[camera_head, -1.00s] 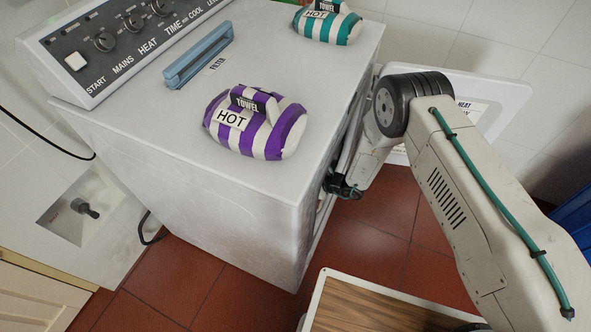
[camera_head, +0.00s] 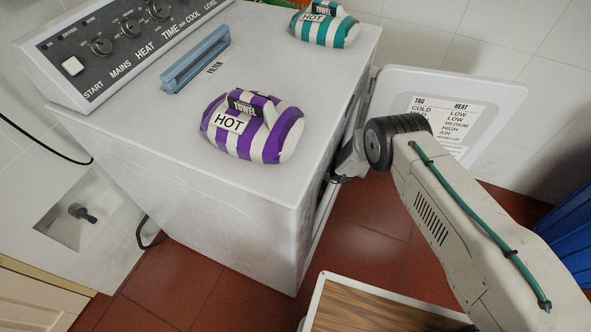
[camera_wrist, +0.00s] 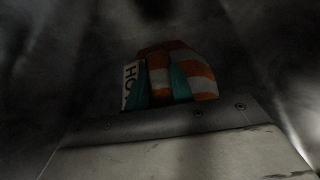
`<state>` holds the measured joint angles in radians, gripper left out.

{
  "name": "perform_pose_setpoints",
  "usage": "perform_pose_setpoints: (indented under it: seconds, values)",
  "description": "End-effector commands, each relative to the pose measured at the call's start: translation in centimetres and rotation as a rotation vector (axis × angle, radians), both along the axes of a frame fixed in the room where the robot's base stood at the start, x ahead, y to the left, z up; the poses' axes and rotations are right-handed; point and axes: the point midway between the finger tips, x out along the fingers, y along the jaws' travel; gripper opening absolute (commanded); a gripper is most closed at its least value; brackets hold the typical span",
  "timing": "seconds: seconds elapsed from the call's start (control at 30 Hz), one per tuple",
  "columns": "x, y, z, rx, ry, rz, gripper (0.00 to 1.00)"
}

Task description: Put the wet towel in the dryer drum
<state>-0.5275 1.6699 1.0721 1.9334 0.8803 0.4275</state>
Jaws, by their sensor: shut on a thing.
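The dryer (camera_head: 180,185) is a white box with its front opening on the right side. In the wrist view, dark grey drum walls (camera_wrist: 60,50) surround an orange-and-white striped towel (camera_wrist: 192,62) with a partly visible white "HO" label. My gripper's teal fingers (camera_wrist: 160,88) are shut on this towel. The gripper and towel are hidden from the head view behind the dryer's front edge, where my arm reaches in. Whether the towel touches the drum is too dark to tell.
The dryer door (camera_head: 490,105) stands open, with a tag-and-heat chart. A purple-striped towel (camera_head: 272,130) and a teal-striped towel (camera_head: 340,32) lie on the dryer top. A wood-topped surface (camera_head: 370,308) stands at the front; a blue object (camera_head: 572,235) is at right.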

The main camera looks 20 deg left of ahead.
Motion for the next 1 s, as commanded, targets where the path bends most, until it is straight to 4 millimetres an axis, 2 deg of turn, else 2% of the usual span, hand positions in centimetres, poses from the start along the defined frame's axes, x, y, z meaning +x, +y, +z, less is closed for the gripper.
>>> perform_pose_setpoints:
  seconds: [0.33,0.37,0.4,0.43,0.77,0.87,1.0]
  values:
    - [0.1,0.1,-0.2,0.003,-0.002,0.0,0.0]
    - [0.0,0.0,-0.2,0.0,0.0,0.0,0.32]
    - [0.0,0.0,-0.2,0.0,0.0,0.0,0.43]
    - [0.0,0.0,-0.2,0.0,0.0,0.0,0.45]
    - [0.0,0.0,0.1,0.001,-0.001,0.0,0.45]
    - [0.0,-0.9,0.7,0.001,0.001,-0.002,0.45]
    - [-0.1,-3.4,2.0,0.0,0.002,-0.003,0.45]
